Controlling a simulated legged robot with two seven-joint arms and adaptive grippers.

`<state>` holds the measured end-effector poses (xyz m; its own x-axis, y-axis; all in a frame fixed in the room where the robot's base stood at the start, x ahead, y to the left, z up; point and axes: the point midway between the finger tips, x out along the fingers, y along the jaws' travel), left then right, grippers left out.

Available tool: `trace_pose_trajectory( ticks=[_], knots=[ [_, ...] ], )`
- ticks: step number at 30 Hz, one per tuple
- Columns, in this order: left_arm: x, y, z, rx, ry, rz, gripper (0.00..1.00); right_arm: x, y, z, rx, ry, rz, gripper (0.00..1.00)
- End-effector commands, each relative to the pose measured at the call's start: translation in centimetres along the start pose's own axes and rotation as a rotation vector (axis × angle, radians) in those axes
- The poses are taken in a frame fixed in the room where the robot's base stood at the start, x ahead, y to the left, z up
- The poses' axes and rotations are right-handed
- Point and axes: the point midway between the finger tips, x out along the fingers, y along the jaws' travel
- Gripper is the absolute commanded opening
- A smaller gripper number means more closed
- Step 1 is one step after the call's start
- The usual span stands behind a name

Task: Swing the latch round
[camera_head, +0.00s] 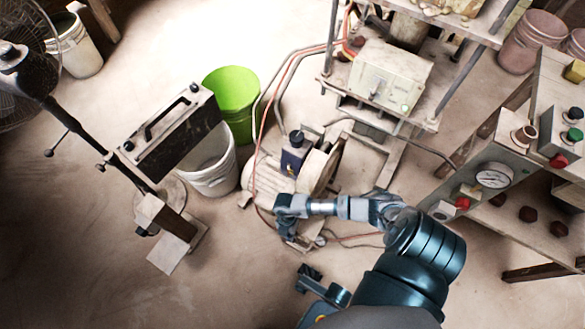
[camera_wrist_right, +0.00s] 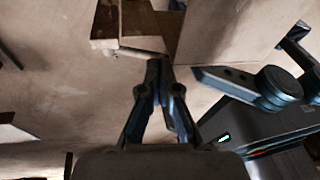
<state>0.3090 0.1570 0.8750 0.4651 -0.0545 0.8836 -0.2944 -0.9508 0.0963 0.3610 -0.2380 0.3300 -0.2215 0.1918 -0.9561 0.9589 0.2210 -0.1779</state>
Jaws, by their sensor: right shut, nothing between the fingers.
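I cannot make out the latch for certain in either view. My right gripper (camera_head: 290,238) reaches in from the lower right in the camera_head view and hangs over the floor, in front of the press. In the right wrist view its fingers (camera_wrist_right: 158,68) are together with nothing between them. A pale thin bar (camera_wrist_right: 140,53) lies just past the fingertips there, beside a brown wooden piece (camera_wrist_right: 150,28). I cannot tell whether the fingertips touch the bar. My left gripper is not clearly in view.
The press (camera_head: 388,85) stands at the top centre. A control stand with a gauge (camera_head: 493,178) is at right. A green bucket (camera_head: 232,92), a white bucket (camera_head: 212,170) and a black panel on a stand (camera_head: 170,135) are at left. Hoses cross the middle. The lower-left floor is clear.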

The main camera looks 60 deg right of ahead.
Motion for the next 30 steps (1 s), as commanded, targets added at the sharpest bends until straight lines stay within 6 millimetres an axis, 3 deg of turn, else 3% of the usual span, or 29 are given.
trace_pose_trajectory(
  ticks=[27,30],
  knots=[
    [0.4,0.0,-0.1,0.000,0.009,0.001,0.78,-0.8,1.1,0.0,0.001,0.000,-0.003,0.00],
    [0.6,0.2,-0.4,0.002,-0.027,-0.002,0.78,-2.4,1.3,0.6,0.003,-0.003,0.003,0.00]
  ],
)
